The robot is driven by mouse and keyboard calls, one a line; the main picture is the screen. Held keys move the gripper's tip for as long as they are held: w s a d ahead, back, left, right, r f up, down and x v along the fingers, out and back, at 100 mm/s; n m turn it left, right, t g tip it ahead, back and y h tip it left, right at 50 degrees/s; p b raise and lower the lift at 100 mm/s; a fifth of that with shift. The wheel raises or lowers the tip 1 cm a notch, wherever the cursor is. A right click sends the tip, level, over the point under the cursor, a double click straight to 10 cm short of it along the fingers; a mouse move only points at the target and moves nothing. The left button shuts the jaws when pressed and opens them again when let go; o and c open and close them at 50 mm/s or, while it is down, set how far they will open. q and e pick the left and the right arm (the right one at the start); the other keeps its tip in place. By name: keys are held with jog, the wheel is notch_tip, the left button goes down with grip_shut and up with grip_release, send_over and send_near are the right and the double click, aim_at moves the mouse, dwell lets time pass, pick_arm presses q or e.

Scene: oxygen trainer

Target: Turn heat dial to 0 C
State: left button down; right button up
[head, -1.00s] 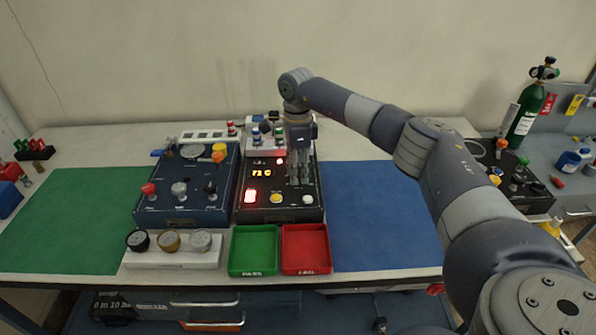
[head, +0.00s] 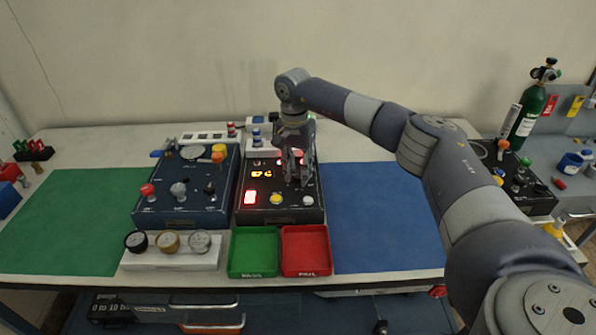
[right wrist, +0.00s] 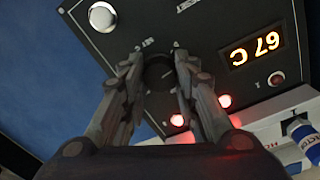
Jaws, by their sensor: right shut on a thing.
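The dark heat dial (right wrist: 158,72) sits on the top panel of the black control box (head: 252,213). My right gripper (head: 296,181) comes down on the right half of that box. In the right wrist view its two fingers (right wrist: 160,66) are shut on the dial, one on each side. The lit orange display (right wrist: 252,48) reads 67 C in that view; it also shows in the head view (head: 261,174), where its digits are too blurred to read. My left gripper is not in view.
A lit red button (head: 250,197), a yellow button (head: 276,199) and a white button (head: 308,200) lie near the box's front edge. A blue box (head: 180,214) stands to its left. Green (head: 253,274) and red (head: 306,273) trays lie in front. The blue mat (head: 380,220) is clear.

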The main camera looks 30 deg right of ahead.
aim_at(296, 174)
jog(key=shift+r+n, duration=0.1)
jog(key=shift+n, duration=2.1)
jog(key=o, duration=1.1)
jog(key=r, duration=1.2)
jog(key=shift+w+a, duration=0.1)
jog(key=shift+a, duration=0.15)
jog(key=shift+f, duration=0.1)
